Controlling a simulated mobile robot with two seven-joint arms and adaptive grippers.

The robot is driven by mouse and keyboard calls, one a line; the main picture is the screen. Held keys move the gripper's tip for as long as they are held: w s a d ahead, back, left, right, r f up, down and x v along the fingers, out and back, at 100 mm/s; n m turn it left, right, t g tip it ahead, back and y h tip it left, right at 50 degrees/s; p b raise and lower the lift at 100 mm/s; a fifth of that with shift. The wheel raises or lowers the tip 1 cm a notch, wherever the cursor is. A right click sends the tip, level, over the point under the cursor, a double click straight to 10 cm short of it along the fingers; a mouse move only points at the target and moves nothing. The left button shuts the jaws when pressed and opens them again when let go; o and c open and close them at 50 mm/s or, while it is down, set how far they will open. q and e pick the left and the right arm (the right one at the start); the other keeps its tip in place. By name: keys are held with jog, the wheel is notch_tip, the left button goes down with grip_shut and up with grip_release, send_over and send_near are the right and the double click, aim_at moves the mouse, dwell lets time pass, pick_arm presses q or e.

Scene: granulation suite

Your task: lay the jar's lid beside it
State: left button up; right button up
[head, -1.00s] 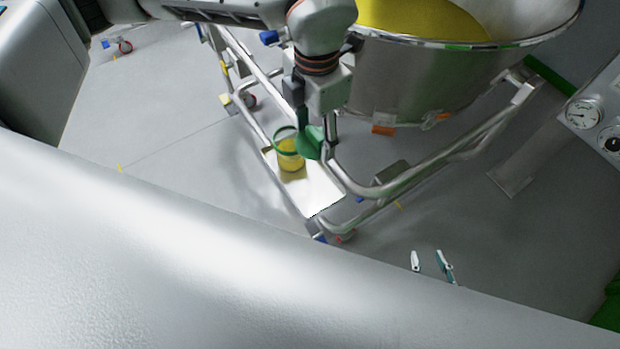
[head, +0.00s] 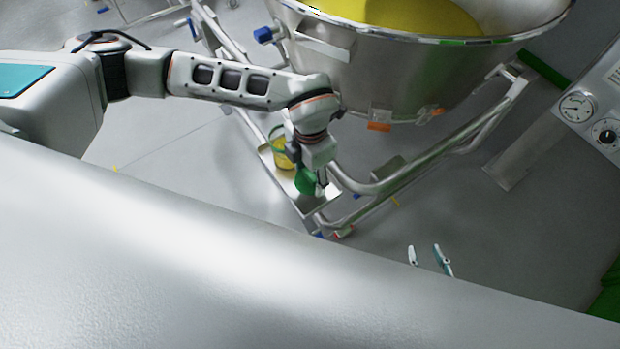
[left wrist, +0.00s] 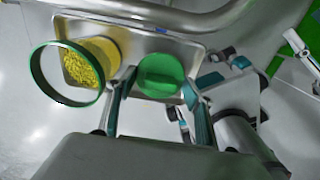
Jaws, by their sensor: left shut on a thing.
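The jar (head: 283,156) is clear with yellow granules and a green rim. It stands upright on a small metal shelf; in the left wrist view the jar (left wrist: 86,64) is at left, with its open green mouth towards the camera. The green lid (head: 304,181) is off the jar. My left gripper (head: 314,188) is shut on the lid, right of the jar and over the shelf. The lid (left wrist: 160,75) shows between its fingers in the left wrist view; I cannot tell if it touches the shelf. My right gripper (head: 429,258) shows only two separated fingertips, empty.
The shelf (head: 322,205) has a bare part at its near right end. Metal frame tubes (head: 420,165) run close beside it, under a large steel bowl (head: 400,75) with yellow contents. A gauge panel (head: 595,115) is at far right. A grey surface (head: 200,260) fills the foreground.

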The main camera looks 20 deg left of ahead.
aim_at(310, 174)
pick_arm(q)
jog(key=shift+f, duration=1.4)
jog(key=o, duration=0.7)
jog(key=shift+f, duration=0.1)
jog(key=shift+c, duration=0.2)
notch_tip(310, 174, up, 12)
jog(key=shift+r, duration=0.15)
